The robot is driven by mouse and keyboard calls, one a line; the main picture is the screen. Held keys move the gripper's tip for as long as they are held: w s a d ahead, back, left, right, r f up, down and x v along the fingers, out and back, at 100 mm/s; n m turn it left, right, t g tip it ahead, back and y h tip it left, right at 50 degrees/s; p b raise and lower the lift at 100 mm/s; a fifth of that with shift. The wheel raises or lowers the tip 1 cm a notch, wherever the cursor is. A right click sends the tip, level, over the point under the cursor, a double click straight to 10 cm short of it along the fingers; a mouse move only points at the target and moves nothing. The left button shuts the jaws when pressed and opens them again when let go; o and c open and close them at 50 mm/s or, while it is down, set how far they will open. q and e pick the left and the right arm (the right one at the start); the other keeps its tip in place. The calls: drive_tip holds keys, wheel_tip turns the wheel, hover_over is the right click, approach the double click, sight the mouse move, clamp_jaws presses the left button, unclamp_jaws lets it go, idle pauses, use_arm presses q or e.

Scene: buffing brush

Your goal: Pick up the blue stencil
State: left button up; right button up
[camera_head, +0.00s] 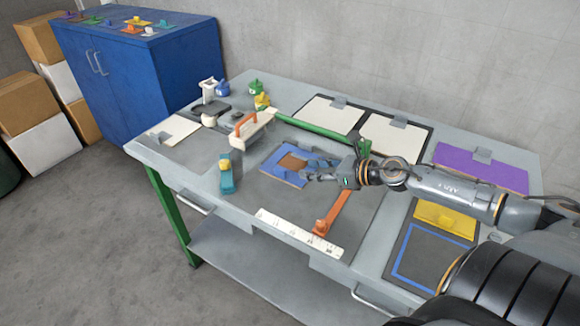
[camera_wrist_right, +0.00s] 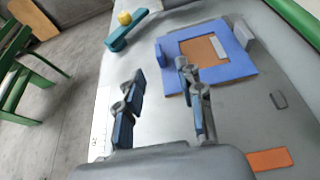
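The blue stencil (camera_head: 273,160) is a square blue frame with a brown area showing through its opening. It lies on the grey mat in the middle of the workbench, and it also shows in the right wrist view (camera_wrist_right: 238,70). A blue tab stands up at its left edge and a grey tab at its right in that view. My right gripper (camera_head: 309,170) is close to the stencil's right side in the head view. In the wrist view its fingers (camera_wrist_right: 160,73) are apart with nothing between them, one overlapping the stencil's near corner. Contact cannot be told. My left gripper is out of view.
A teal tool with a yellow knob (camera_head: 226,178), an orange-handled brush (camera_head: 250,130), an orange tool (camera_head: 333,212) and a white ruler (camera_head: 300,232) lie around the stencil. White panels (camera_head: 332,114) and a purple panel (camera_head: 480,168) are behind and right. A blue cabinet (camera_head: 150,75) stands back left.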

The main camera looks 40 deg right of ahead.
sight(282, 169)
drive_tip(key=p+x, duration=0.1)
drive_tip(key=x, duration=0.4)
drive_tip(key=shift+w, duration=0.25)
drive_tip(key=x, duration=0.2)
drive_tip(key=p+x, duration=0.1)
drive_tip(key=x, duration=0.2)
drive_tip(key=shift+s+a+f+p, duration=0.2)
drive_tip(key=shift+p, duration=0.1)
drive_tip(key=shift+w+a+f, duration=0.15)
drive_tip(key=shift+w+f, duration=0.15)
drive_tip(key=shift+w, duration=0.1)
clamp_jaws()
